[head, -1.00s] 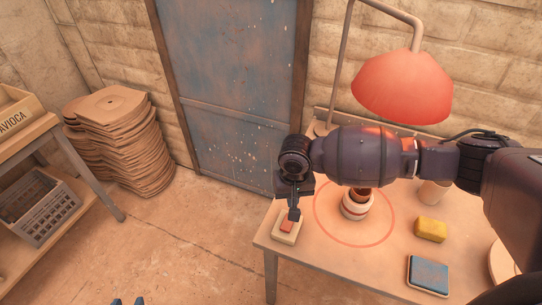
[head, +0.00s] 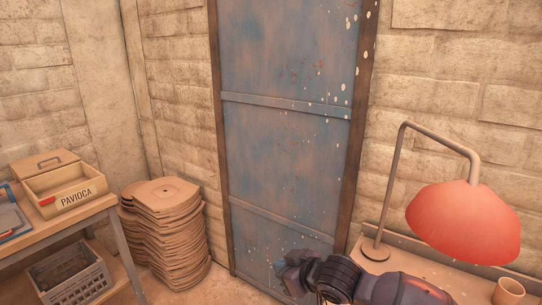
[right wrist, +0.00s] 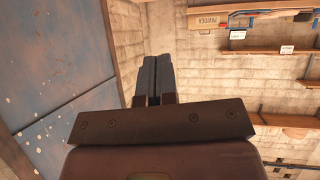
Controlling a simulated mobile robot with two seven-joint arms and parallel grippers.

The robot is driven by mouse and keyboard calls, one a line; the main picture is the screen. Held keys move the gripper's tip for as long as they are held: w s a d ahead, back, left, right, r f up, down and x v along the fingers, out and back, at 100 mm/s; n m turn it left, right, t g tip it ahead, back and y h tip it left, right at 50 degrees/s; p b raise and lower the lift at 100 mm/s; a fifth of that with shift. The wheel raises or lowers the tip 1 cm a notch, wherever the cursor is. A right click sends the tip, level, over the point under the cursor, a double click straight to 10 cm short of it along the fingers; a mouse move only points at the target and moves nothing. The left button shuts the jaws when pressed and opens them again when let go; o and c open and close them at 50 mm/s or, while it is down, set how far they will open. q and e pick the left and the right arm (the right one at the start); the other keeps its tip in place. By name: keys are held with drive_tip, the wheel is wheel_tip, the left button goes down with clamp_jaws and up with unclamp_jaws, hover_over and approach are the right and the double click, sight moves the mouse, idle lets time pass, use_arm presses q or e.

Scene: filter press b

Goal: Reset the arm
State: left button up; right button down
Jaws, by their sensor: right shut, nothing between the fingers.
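My right arm comes in at the bottom right of the head view, and its gripper (head: 281,266) is raised in front of the lower part of the blue door. In the right wrist view the two dark fingers (right wrist: 153,77) lie together, shut, with nothing between them. My left gripper is not in view. The table's work surface and the button box seen earlier are out of the head view now.
A red lamp (head: 463,222) stands on the table to the right of my arm, with a cup (head: 508,292) near it. A stack of brown plates (head: 166,235), a box marked PAVIOCA (head: 66,190) and a grey crate (head: 70,280) are at left. The wrist view shows wall shelves (right wrist: 265,60).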

drive_tip(key=s+d+f+m+t+h, duration=0.2)
drive_tip(key=s+d+f+t, duration=0.15)
drive_tip(key=d, duration=0.45)
drive_tip(key=s+d+f+m+t+h, duration=0.25)
drive_tip(key=s+d, duration=0.25)
drive_tip(key=d, duration=0.3)
drive_tip(key=s+d+f+m+g+h, duration=0.1)
drive_tip(key=s+d+f, duration=0.2)
drive_tip(key=s+f, duration=0.1)
drive_tip(key=s+d+f+m+g+h, duration=0.1)
drive_tip(key=s+d+f+m, duration=0.1)
drive_tip(key=s, duration=0.4)
drive_tip(key=s+d+f+m+h, duration=0.1)
drive_tip(key=s+d+f+h, duration=0.1)
drive_tip(key=s+f, duration=0.4)
drive_tip(key=shift+s+d+f+g, duration=0.1)
drive_tip(key=shift+d+f+g, duration=0.15)
drive_tip(key=shift+d, duration=0.2)
drive_tip(key=shift+d+f+g, duration=0.15)
drive_tip(key=shift+d+f, duration=0.05)
drive_tip(key=shift+d, duration=0.25)
drive_tip(key=shift+s+d+f, duration=0.1)
drive_tip(key=shift+s+f, duration=0.1)
drive_tip(key=shift+s, duration=0.15)
